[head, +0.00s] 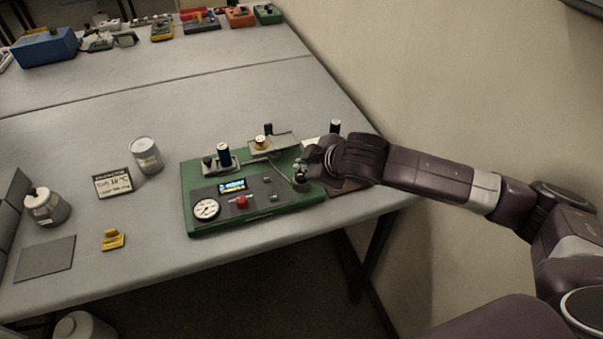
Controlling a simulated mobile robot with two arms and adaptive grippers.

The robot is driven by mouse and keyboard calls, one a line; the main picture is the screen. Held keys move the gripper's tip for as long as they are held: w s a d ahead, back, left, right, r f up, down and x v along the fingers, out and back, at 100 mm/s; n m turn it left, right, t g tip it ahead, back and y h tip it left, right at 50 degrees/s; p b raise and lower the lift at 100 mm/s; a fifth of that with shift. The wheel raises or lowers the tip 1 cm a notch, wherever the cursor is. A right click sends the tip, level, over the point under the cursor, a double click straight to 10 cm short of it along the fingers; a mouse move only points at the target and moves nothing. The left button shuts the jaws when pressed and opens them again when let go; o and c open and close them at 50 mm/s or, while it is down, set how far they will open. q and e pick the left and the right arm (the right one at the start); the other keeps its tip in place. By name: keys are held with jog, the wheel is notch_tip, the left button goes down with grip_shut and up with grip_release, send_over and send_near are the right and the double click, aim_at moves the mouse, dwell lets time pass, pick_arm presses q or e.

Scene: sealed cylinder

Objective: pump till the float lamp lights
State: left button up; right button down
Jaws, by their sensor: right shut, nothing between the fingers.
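A green apparatus (188,210) sits near the table's front right. My right gripper (303,176) is shut at the apparatus's right end. What lies under its fingertips is hidden, so I cannot tell whether it touches anything. I cannot make out which part is the pump or the float lamp. My left gripper is not in view.
A blue box (45,48) and several devices line the back. The middle of the table is clear.

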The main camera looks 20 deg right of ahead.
jog(key=shift+f, duration=0.15)
jog(key=shift+f, duration=0.25)
jog(key=shift+s+f, duration=0.1)
jog(key=shift+f, duration=0.95)
dwell(1.3)
jog(key=shift+r+p, duration=1.2)
jog(key=shift+r, duration=0.15)
jog(key=shift+r, duration=0.1)
notch_tip(320, 180, up, 5)
jog(key=p, duration=0.5)
jog(key=shift+p, duration=0.35)
